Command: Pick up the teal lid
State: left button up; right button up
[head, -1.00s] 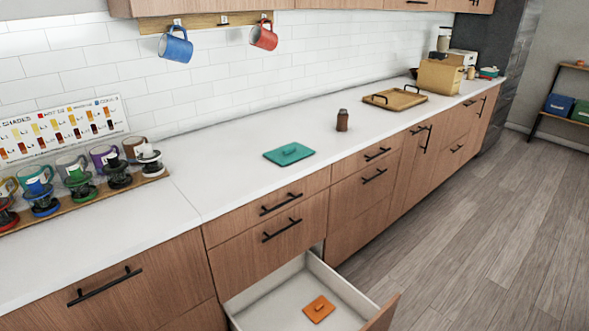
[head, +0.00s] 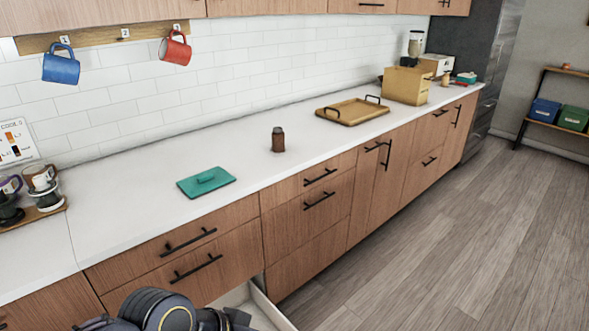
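No gripper fingers can be made out in the head view.
A small brown jar (head: 278,139) stands right of the lid. A wooden tray (head: 352,112) with black handles lies farther along the counter (head: 130,155). An open lower drawer (head: 262,309) juts out at the bottom. Mugs hang above; cups stand on a rack at left.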

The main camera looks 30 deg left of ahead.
aim_at(196, 185)
jog(key=i+l+z, duration=0.3)
jog(key=i, duration=0.2)
jog(key=i+z, duration=0.35)
jog(key=i, duration=0.15)
jog(key=i+u, duration=0.4)
jog(key=i, duration=0.15)
jog(key=i+l+u, duration=0.15)
jog(key=i+u, duration=0.25)
jog(key=i+j+u, duration=0.15)
jog(key=u, duration=0.3)
jog(key=i+u, duration=0.6)
jog(key=u, duration=0.25)
jog(key=i+l+u, duration=0.2)
jog(key=u, duration=0.25)
jog(key=i+u, duration=0.6)
jog(key=i, duration=0.15)
